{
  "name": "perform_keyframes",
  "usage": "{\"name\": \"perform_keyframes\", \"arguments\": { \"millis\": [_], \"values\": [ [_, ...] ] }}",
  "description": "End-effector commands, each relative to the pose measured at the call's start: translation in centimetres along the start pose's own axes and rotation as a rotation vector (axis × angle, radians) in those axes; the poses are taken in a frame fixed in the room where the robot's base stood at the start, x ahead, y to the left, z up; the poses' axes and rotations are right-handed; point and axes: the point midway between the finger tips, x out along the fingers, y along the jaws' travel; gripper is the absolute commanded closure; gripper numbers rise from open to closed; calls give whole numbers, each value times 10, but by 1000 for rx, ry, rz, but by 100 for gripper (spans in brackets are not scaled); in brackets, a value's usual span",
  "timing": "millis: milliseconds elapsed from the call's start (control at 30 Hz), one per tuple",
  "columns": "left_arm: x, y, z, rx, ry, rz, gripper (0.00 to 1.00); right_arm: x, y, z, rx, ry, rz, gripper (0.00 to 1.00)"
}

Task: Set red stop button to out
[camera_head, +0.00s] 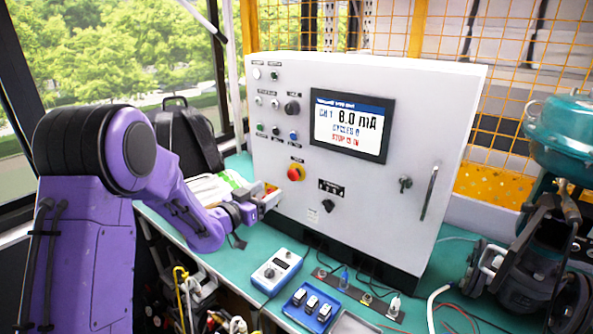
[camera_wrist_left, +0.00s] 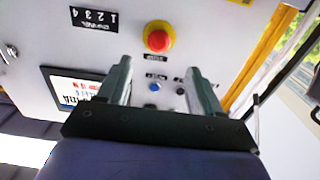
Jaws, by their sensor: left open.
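The red stop button (camera_head: 294,174) sits in a yellow collar on the front of the white cabinet (camera_head: 280,220), low and left of the screen. It also shows in the left wrist view (camera_wrist_left: 157,40), beyond the fingertips. The screen (camera_head: 350,125) reads 8.0 mA, with a red line that seems to say the stop is in. My left gripper (camera_head: 271,196) is open and empty, just left of and below the button in the head view. Its two fingers (camera_wrist_left: 159,68) are apart in the wrist view, with a gap between them and the button. My right gripper is not in view.
A black knob (camera_head: 328,206) and a door handle (camera_head: 429,192) stick out of the cabinet front. On the green bench stand a blue-white handheld device (camera_head: 276,272) and a blue tray (camera_head: 312,307). A teal valve assembly (camera_head: 562,130) stands at right.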

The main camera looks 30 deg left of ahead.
Motion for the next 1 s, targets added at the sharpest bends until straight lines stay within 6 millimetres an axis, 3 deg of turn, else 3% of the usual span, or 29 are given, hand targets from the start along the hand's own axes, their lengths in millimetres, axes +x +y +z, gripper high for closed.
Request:
{"name": "perform_keyframes", "arguments": {
  "millis": [500, 867, 1000],
  "values": [
    [95, 1, -2, 0, 0, 1, 35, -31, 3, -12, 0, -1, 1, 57],
    [103, 0, 1, -2, -1, 0, 35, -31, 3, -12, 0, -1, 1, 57],
    [103, 0, 1, -2, -1, 0, 80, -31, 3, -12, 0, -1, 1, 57]
  ]
}}
